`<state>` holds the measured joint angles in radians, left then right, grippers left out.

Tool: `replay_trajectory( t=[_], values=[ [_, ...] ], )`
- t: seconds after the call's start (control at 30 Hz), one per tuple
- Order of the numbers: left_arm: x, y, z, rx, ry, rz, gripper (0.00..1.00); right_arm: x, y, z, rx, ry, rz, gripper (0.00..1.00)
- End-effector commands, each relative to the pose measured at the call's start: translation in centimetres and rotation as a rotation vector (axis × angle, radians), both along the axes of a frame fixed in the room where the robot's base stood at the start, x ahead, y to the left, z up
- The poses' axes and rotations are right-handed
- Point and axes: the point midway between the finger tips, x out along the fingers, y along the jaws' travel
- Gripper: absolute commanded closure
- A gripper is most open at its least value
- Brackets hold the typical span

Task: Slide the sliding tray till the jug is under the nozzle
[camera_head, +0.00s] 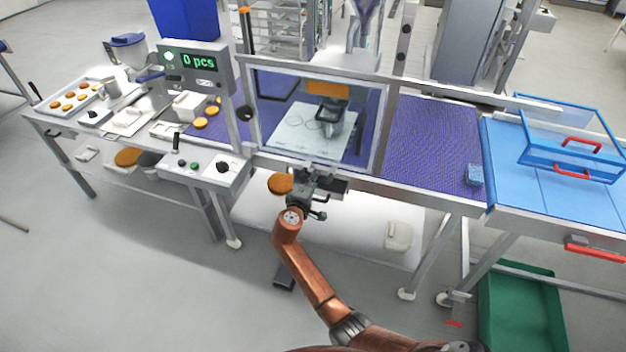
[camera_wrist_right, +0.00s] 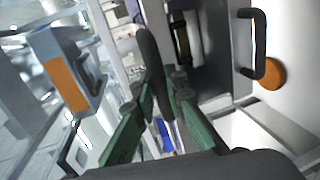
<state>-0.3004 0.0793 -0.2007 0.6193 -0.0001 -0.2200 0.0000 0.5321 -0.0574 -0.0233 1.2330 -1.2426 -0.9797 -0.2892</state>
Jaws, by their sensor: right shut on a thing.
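The jug (camera_head: 331,117) is a grey vessel with a dark open top, seen through the clear guard in the head view. It stands toward the back right of the pale sliding tray (camera_head: 285,141). A metal hopper (camera_head: 366,22) rises above. The nozzle tip is not clear to me, so I cannot tell whether it lines up with the jug. My right gripper (camera_head: 303,178) is at the front table edge, below the guard. In the wrist view its green fingers (camera_wrist_right: 157,115) are shut on a dark upright handle (camera_wrist_right: 149,60). My left gripper is out of view.
The guard frame (camera_head: 386,128) stands between my arm and the jug. An orange-faced block (camera_head: 328,88) hangs behind it. A control box (camera_head: 205,168) is at left, a blue table (camera_head: 540,190) at right. The purple belt (camera_head: 430,140) right of the guard is mostly clear.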

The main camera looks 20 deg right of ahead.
Motion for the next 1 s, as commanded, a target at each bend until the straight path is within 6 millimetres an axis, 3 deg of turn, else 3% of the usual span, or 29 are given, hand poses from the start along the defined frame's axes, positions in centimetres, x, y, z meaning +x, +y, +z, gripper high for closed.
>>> replay_trajectory(
  t=[0.17,0.2,0.43,0.77,1.0],
  values=[
    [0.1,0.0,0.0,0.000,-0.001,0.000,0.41,0.2,0.4,0.0,0.002,0.000,0.007,1.00],
    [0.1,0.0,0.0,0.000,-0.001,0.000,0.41,0.2,0.4,0.0,0.002,0.000,0.008,0.86],
    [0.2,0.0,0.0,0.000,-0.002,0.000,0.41,0.1,0.2,0.0,0.001,-0.001,0.006,0.71],
    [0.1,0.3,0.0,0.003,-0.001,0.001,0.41,-0.2,0.5,0.1,0.001,-0.002,0.006,0.71],
    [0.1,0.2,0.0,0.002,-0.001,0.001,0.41,-2.8,2.9,0.8,0.004,-0.002,0.007,0.71]
  ],
)
